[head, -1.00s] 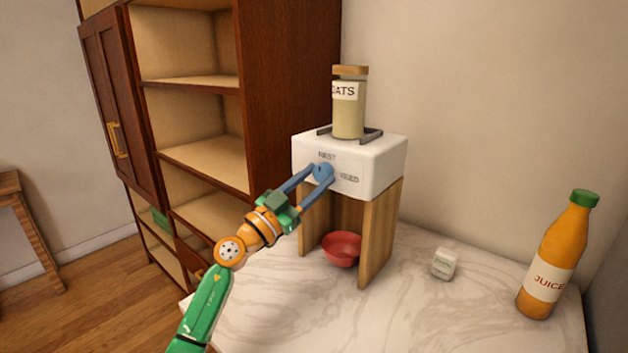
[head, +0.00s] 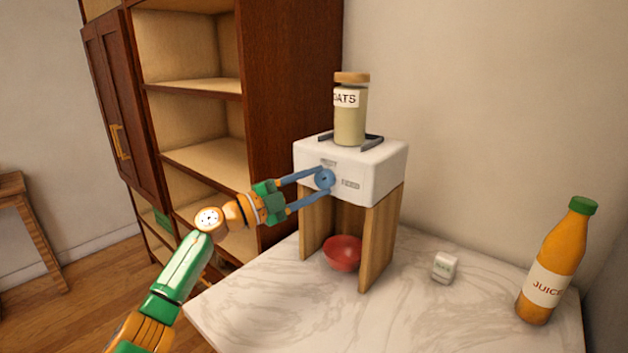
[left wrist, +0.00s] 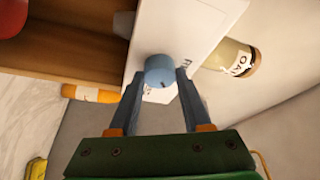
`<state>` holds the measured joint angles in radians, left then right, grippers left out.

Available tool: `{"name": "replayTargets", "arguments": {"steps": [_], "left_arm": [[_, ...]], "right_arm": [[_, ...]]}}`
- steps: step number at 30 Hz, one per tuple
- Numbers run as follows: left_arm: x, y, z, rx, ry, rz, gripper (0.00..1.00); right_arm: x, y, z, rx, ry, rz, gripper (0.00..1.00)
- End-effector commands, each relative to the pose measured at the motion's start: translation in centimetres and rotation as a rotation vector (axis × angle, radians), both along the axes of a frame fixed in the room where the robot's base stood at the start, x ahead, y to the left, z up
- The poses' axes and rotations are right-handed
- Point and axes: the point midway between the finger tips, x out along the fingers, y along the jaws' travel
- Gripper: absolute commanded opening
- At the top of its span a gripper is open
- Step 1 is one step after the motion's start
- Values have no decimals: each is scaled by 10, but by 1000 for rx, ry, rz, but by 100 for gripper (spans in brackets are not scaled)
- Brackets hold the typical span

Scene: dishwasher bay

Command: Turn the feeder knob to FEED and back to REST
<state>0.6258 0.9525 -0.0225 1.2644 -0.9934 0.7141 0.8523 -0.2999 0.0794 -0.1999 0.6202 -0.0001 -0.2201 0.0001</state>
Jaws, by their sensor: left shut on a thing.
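The feeder is a white box (head: 378,172) on wooden legs, with a round blue knob (head: 325,180) on its front face. A REST label (head: 328,163) is above the knob and a FEED label (head: 350,184) is to its right. My left gripper (head: 324,181) is shut on the knob, one finger above and one below it. In the left wrist view the knob (left wrist: 160,70) sits between the fingertips. Which label the knob points at cannot be told. My right gripper is not in view.
An oats jar (head: 350,118) stands on top of the feeder, and a red bowl (head: 343,253) is beneath it. A small white container (head: 445,267) and a juice bottle (head: 556,262) stand on the marble counter (head: 290,315). A wooden shelf unit (head: 295,110) is behind left.

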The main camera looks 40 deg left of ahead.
Motion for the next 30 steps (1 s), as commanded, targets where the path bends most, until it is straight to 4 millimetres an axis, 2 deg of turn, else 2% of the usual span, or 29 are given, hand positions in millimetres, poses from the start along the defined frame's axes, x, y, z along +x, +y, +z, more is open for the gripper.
{"name": "replayTargets", "arguments": {"steps": [1, 15, 30], "left_arm": [[0, 2, 6, 39, -7, 5, 0], [0, 2, 11, 453, -42, 6, 0], [0, 2, 11, 677, -61, 10, 0]], "right_arm": [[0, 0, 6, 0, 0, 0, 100], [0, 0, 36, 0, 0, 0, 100], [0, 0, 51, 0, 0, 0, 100]]}}
